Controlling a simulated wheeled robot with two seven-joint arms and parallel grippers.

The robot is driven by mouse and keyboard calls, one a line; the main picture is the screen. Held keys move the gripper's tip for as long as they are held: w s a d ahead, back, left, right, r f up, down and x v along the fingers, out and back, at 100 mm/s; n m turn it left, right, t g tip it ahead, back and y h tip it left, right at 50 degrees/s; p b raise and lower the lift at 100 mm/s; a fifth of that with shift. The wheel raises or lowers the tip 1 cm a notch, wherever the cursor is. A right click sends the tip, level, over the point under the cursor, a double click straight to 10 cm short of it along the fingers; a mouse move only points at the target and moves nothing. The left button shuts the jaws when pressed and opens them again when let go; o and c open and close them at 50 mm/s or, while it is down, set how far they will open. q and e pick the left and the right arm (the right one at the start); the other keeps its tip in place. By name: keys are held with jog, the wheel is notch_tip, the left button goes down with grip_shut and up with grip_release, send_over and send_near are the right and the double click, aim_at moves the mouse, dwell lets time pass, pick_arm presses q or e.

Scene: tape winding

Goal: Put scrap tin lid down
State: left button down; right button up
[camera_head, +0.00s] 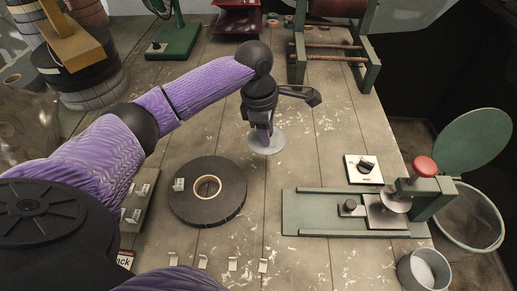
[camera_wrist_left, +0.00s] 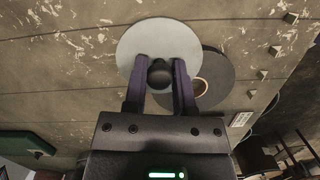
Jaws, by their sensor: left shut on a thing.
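The scrap tin lid (camera_head: 266,143) is a pale grey disc with a dark round knob. In the head view it is at or just above the bench, behind the black tape roll; I cannot tell whether it touches the wood. My left gripper (camera_head: 263,133) points down over it and is shut on its knob. In the left wrist view the lid (camera_wrist_left: 140,50) spreads beyond the purple fingers (camera_wrist_left: 160,75), with the knob between them. The scrap tin (camera_head: 424,270) stands uncovered at the lower right, with something pale inside. My right gripper is not in view.
The black tape roll (camera_head: 207,190) lies in front of the lid. A green bench device with a red knob (camera_head: 425,166) stands at the right, by a white switch plate (camera_head: 364,169). Bare wood lies around the lid. A green stand (camera_head: 173,40) is at the back.

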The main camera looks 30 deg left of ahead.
aim_at(263, 168)
pick_arm(q)
jog(key=shift+w+a+f+n+b, duration=0.1)
jog(key=shift+a+f+n+b, duration=0.15)
jog(key=shift+a+f+n, duration=0.3)
jog(key=shift+a+f+n+b, duration=0.2)
jog(key=shift+f+n, duration=0.25)
jog(key=shift+f, duration=0.25)
notch_tip(263, 168, down, 9)
jog(key=b, duration=0.4)
jog(key=shift+b, duration=0.4)
jog(key=shift+f, duration=0.15)
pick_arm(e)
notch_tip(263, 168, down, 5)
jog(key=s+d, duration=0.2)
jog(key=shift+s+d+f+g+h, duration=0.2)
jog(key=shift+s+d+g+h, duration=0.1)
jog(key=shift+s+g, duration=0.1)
